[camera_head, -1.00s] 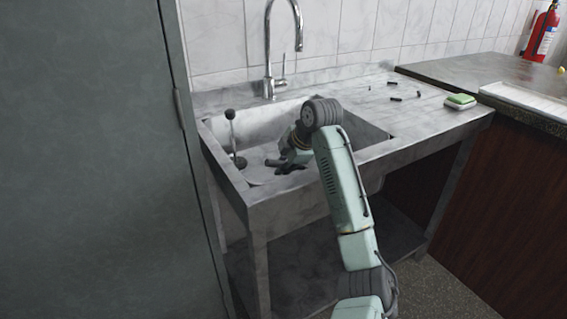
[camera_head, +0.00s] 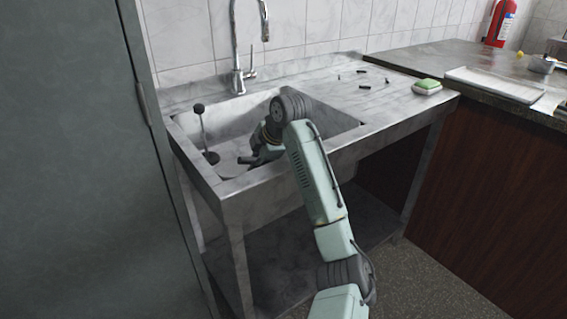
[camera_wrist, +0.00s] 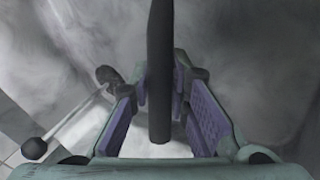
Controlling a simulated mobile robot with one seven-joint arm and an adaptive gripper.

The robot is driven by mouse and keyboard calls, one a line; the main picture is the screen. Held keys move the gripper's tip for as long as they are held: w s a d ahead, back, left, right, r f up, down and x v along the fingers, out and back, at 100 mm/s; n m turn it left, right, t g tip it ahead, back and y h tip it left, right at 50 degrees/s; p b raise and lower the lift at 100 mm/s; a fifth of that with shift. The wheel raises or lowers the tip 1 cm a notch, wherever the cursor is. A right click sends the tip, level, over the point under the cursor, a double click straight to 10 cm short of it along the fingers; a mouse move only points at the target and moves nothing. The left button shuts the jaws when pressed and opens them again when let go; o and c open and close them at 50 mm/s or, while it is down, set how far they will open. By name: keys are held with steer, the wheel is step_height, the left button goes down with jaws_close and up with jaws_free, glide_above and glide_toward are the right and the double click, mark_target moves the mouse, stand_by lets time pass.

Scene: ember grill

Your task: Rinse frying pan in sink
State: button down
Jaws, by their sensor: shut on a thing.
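The stone sink (camera_head: 340,122) has a deep basin below a chrome tap (camera_head: 238,60). My gripper (camera_head: 252,160) is down inside the basin, left of its middle. In the wrist view my gripper (camera_wrist: 165,105) is shut on a dark, narrow bar (camera_wrist: 160,60) that runs up out of the frame, which looks like the frying pan's handle. The pan's body cannot be made out in either view; my arm covers part of the basin. No water shows at the tap.
A rod with dark ends (camera_head: 203,132) stands at the basin's left side; it also shows in the wrist view (camera_wrist: 75,115). A green sponge (camera_head: 427,85) and several small dark bits lie on the drainboard (camera_head: 385,98). A white tray (camera_head: 495,85) lies on the right counter. A grey cabinet (camera_head: 70,160) blocks the left.

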step_height(320, 180, up, 23)
steer(key=p, duration=1)
stand_by(1.4)
stand_by(2.0)
step_height(320, 180, up, 4)
stand_by(0.5)
steer(key=shift+f, duration=0.15)
stand_by(0.7)
